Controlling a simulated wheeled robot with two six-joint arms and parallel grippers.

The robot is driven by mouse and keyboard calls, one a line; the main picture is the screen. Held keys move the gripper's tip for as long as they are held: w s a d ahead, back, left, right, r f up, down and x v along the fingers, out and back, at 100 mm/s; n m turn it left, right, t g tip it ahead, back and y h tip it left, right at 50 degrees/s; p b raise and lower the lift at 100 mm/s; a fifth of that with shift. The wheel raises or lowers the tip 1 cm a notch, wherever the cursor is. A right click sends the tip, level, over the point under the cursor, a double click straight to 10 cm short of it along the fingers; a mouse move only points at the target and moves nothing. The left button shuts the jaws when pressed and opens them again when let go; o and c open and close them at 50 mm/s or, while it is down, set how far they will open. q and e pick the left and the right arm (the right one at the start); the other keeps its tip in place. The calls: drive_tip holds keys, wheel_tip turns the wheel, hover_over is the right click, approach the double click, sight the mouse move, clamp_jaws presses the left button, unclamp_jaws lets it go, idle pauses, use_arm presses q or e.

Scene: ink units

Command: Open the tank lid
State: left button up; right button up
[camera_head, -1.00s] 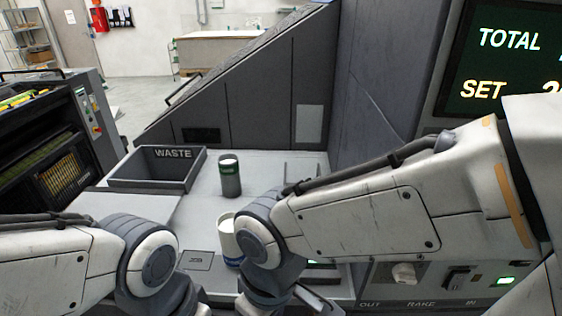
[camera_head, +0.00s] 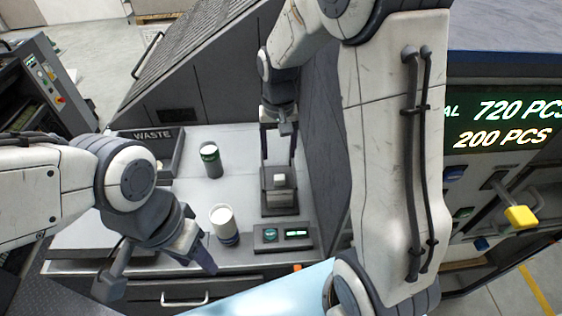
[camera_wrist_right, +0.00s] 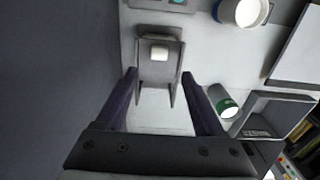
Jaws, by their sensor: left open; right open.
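A small grey fixture (camera_head: 280,204) with a pale knob (camera_head: 279,180) stands on the light worktop against the dark machine wall. I cannot tell for sure that it is the tank and its lid. In the right wrist view the fixture (camera_wrist_right: 159,72) has a pale knob (camera_wrist_right: 159,53) on its face. My right gripper (camera_head: 278,158) is open, pointing down at the fixture's far side. In the right wrist view its fingertips (camera_wrist_right: 159,75) lie either side of the fixture, and nothing is held. My left gripper (camera_head: 160,270) is open and empty at the worktop's front.
A can with a green band (camera_head: 211,161) and a white cup with a blue band (camera_head: 223,224) stand left of the fixture. A WASTE bin (camera_head: 176,157) is behind them. A small display panel (camera_head: 284,236) lies in front. A yellow-tipped lever (camera_head: 520,216) is at right.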

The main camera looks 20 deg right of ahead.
sight(280, 177)
wheel_tip(280, 177, down, 10)
drive_tip(key=shift+f+p, duration=0.15)
drive_tip(key=shift+p, duration=1.05)
clamp_jaws()
idle(0.6)
